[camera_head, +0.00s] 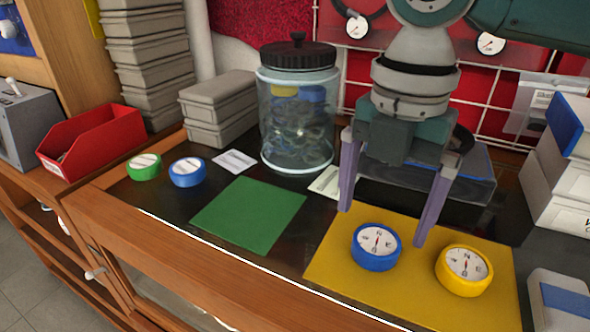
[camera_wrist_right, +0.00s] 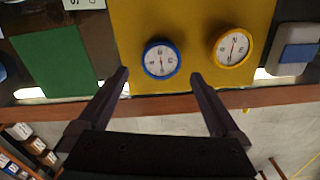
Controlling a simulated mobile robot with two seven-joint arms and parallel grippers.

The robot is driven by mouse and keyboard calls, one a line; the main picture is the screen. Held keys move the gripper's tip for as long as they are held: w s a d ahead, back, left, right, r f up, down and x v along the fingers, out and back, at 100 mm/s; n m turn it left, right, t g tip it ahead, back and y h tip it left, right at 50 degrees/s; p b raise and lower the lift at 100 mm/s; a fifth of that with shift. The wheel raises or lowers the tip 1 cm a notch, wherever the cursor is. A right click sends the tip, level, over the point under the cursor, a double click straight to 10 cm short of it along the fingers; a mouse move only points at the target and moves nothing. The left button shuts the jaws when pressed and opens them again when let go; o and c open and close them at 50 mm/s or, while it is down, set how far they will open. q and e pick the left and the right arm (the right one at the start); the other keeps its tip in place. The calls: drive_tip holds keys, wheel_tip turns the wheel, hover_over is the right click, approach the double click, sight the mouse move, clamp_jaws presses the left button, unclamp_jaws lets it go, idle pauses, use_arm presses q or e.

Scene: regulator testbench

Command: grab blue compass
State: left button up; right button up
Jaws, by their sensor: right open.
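A blue compass (camera_head: 376,247) with a white dial lies face up on the yellow mat (camera_head: 334,268). It also shows in the right wrist view (camera_wrist_right: 161,59), ahead of the fingertips and between their lines. A yellow compass (camera_head: 463,270) lies to its right on the same mat. A second blue round piece (camera_head: 187,172) lies at the left beside a green one (camera_head: 144,167). My right gripper (camera_head: 383,228) is open and empty, with its fingers pointing down above the mat near the blue compass. My left gripper is not in view.
A glass jar (camera_head: 298,118) with a dark lid stands behind the green mat (camera_head: 249,214). A red bin (camera_head: 93,142) and stacked grey boxes (camera_head: 150,60) are at the left. White boxes (camera_head: 562,175) and a grey-blue item (camera_head: 559,302) are at the right. The wooden front edge runs close by.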

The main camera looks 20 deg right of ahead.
sight(376, 242)
wheel_tip(376, 242, down, 5)
drive_tip(key=shift+s+f+b, duration=0.1)
drive_tip(key=shift+b, duration=0.2)
drive_tip(key=shift+d, duration=0.1)
drive_tip(key=c, duration=1.3)
